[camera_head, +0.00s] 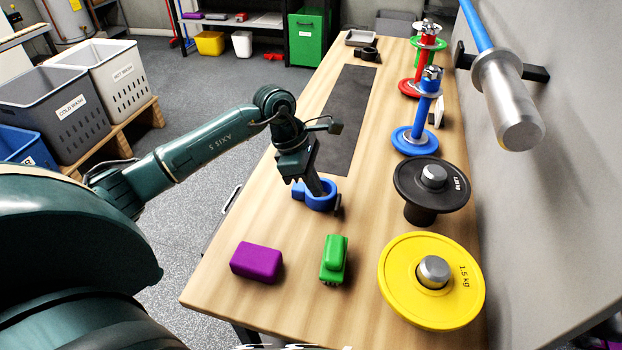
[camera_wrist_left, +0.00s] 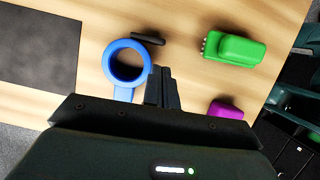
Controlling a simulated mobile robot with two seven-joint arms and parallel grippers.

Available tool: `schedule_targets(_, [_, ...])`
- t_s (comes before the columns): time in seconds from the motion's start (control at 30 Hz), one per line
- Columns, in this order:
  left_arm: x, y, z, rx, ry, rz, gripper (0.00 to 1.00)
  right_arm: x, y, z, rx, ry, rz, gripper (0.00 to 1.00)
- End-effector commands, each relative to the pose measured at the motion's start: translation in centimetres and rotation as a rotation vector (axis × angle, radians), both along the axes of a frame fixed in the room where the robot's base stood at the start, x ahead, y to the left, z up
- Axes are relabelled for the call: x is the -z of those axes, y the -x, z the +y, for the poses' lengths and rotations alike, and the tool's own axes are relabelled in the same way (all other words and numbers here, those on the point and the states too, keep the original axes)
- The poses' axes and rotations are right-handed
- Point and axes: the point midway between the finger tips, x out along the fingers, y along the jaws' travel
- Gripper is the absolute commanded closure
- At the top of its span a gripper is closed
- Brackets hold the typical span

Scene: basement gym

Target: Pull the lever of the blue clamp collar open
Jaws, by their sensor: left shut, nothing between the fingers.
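The blue clamp collar (camera_head: 321,208) lies flat on the wooden table, below my left gripper (camera_head: 318,190). In the left wrist view the collar (camera_wrist_left: 108,66) shows as a ring with a blue tab toward my gripper. Its dark lever (camera_wrist_left: 148,39) lies along the ring's far right side; the lever also shows in the head view (camera_head: 338,210). How far the lever stands open, I cannot tell. My left gripper (camera_wrist_left: 162,72) is shut and empty, its tips close beside the ring's right side in the wrist view. Whether they touch it is unclear. My right gripper is out of view.
A purple block (camera_head: 257,262) and a green block (camera_head: 334,259) lie at the near side. A yellow weight plate (camera_head: 400,297), a black plate (camera_head: 405,189) and a blue stand (camera_head: 402,139) line the right side. A dark mat (camera_head: 350,115) lies beyond the collar.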

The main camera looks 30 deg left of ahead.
Motion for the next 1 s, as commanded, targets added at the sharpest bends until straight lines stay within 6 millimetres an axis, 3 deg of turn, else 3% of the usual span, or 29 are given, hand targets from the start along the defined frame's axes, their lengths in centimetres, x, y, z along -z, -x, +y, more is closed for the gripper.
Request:
schedule_targets(0.03, [1.6,-0.1,-0.5,0.001,0.002,0.002,1.0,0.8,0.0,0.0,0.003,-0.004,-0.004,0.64])
schedule_targets(0.1, [2.7,-0.2,-0.9,0.001,0.003,0.002,1.0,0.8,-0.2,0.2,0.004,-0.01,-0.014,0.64])
schedule_targets(0.3, [4.9,-0.5,-1.8,-0.001,0.001,0.001,1.0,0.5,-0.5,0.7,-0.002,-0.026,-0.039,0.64])
schedule_targets(1.0, [5.4,-0.9,-2.1,-0.01,0.001,-0.001,1.0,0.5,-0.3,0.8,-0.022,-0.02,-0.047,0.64])
